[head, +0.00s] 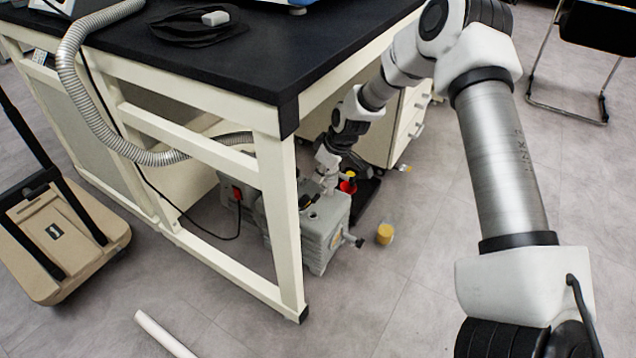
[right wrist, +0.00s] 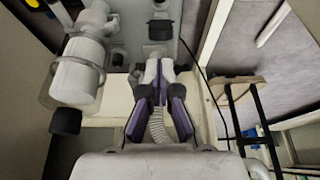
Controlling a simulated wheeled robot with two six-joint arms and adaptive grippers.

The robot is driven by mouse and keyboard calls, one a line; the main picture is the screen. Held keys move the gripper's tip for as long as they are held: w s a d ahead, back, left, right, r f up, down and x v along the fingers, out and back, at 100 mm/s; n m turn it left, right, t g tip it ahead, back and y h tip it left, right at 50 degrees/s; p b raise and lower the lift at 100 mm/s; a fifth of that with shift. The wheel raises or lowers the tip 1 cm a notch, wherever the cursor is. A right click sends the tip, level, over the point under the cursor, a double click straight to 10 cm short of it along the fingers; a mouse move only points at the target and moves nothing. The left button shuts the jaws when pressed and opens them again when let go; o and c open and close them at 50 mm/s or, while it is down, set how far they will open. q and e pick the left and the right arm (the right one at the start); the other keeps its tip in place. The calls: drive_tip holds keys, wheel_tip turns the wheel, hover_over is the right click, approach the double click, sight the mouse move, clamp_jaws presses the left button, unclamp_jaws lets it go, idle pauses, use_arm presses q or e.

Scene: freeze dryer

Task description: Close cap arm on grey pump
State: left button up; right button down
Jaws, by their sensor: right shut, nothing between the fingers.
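The grey pump (head: 322,232) stands on the floor under the bench, partly behind the bench leg. My right gripper (head: 327,184) is over the top of the pump, shut and empty. In the right wrist view its fingertips (right wrist: 158,66) are together, and the pump's grey top (right wrist: 135,20) lies beyond them. A black knob-like part (right wrist: 160,29) is just ahead of the tips; a small gap seems to remain, but contact is hard to judge. I cannot make out the cap arm or its position for sure. My left gripper is not in view.
The black bench top (head: 230,55) and its cream leg (head: 283,215) stand close to the pump. A corrugated hose (head: 72,85) runs down to the left. A yellow cap-like piece (head: 385,234) lies on the floor, right of the pump.

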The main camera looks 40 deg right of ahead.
drive_tip(key=b, duration=0.3)
hover_over(307, 198)
drive_tip(key=s+d, duration=0.1)
drive_tip(key=s, duration=0.1)
wheel_tip(307, 198, down, 6)
drive_tip(key=shift+r, duration=0.15)
drive_tip(key=shift+w+a+f+b, duration=0.1)
drive_tip(key=shift+w+f+b, duration=0.1)
drive_tip(key=shift+f+b, duration=0.25)
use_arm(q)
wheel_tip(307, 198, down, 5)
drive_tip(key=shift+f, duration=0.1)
use_arm(e)
drive_tip(key=shift+s, duration=0.15)
